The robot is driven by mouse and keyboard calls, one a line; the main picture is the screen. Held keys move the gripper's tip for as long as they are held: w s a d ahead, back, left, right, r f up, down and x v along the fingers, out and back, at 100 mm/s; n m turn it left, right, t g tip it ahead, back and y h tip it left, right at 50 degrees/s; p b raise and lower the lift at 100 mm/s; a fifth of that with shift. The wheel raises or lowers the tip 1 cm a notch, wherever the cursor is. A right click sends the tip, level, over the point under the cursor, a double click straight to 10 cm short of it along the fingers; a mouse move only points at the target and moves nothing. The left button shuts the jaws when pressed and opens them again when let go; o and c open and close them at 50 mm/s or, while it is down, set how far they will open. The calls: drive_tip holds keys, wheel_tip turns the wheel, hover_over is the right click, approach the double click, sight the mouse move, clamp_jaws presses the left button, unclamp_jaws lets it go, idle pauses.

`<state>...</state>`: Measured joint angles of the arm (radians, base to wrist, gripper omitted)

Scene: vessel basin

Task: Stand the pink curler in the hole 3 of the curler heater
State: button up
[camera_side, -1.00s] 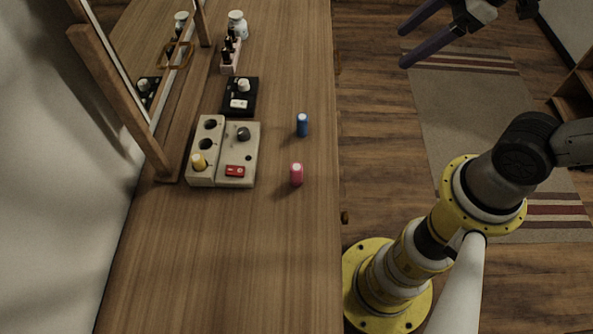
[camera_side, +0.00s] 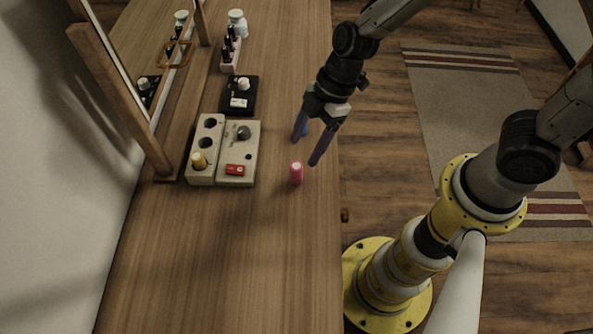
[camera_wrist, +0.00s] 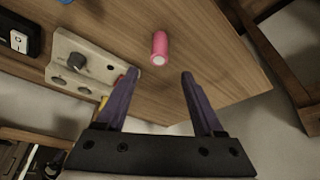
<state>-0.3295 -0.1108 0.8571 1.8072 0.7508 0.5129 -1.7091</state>
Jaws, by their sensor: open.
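The pink curler (camera_side: 296,173) stands upright on the table, right of the curler heater. It also shows in the wrist view (camera_wrist: 160,47), ahead of my fingertips. The curler heater (camera_side: 206,175) is a beige block with a row of holes; a yellow curler (camera_side: 199,160) stands in the nearest one and two others look empty. It also shows in the wrist view (camera_wrist: 88,54). No hole numbers can be read. My gripper (camera_side: 306,150) is open and empty, above the table edge by the pink curler, not touching it. In the wrist view my gripper (camera_wrist: 160,78) has its fingers spread.
The heater has a dark knob (camera_side: 244,133) and red switch (camera_side: 235,170). A black box (camera_side: 240,97), bottle rack (camera_side: 230,55) and white jar (camera_side: 237,23) stand farther back. A mirror lines the left; the front table is clear.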

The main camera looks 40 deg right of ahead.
sight(296, 166)
drive_tip(key=shift+d+x, duration=0.2)
drive_tip(key=shift+x, duration=3.4)
drive_tip(key=shift+f, duration=0.1)
clamp_jaws()
